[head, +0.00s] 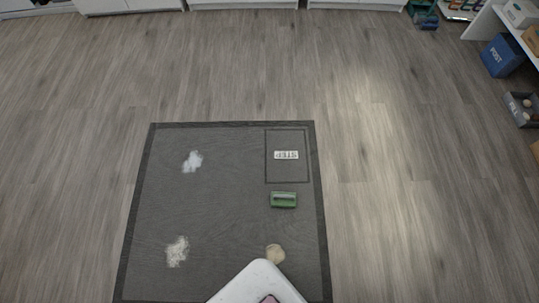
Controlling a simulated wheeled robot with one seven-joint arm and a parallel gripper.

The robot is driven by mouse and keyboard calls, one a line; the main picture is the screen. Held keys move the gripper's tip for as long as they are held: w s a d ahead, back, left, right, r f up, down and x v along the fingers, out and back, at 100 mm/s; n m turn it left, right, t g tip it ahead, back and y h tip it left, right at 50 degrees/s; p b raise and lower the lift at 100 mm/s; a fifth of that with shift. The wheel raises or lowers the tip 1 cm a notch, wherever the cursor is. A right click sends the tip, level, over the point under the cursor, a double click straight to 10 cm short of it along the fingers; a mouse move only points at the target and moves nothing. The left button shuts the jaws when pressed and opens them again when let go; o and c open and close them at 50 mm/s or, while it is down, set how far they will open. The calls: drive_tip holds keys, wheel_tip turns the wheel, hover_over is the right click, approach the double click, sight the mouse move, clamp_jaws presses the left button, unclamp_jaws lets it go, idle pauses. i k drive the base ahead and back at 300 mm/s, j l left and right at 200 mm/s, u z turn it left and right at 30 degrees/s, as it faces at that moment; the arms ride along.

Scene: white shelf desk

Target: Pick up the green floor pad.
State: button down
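The green floor pad (284,200) is a small green block with a lighter grip bar on top. It lies on the right part of a dark grey mat (225,215), just below a framed rectangle with a white label (286,155). My gripper is not in view. A white rounded part, likely my own body, shows at the bottom centre, below the pad and apart from it.
White powdery patches lie on the mat at upper left (192,161) and lower left (177,251), and a beige patch (275,254) lies below the pad. A blue bin (503,55) stands at the upper right. Wooden floor (80,120) around the mat is clear.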

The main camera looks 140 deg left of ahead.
sight(278, 200)
drive_tip(key=u, duration=4.65)
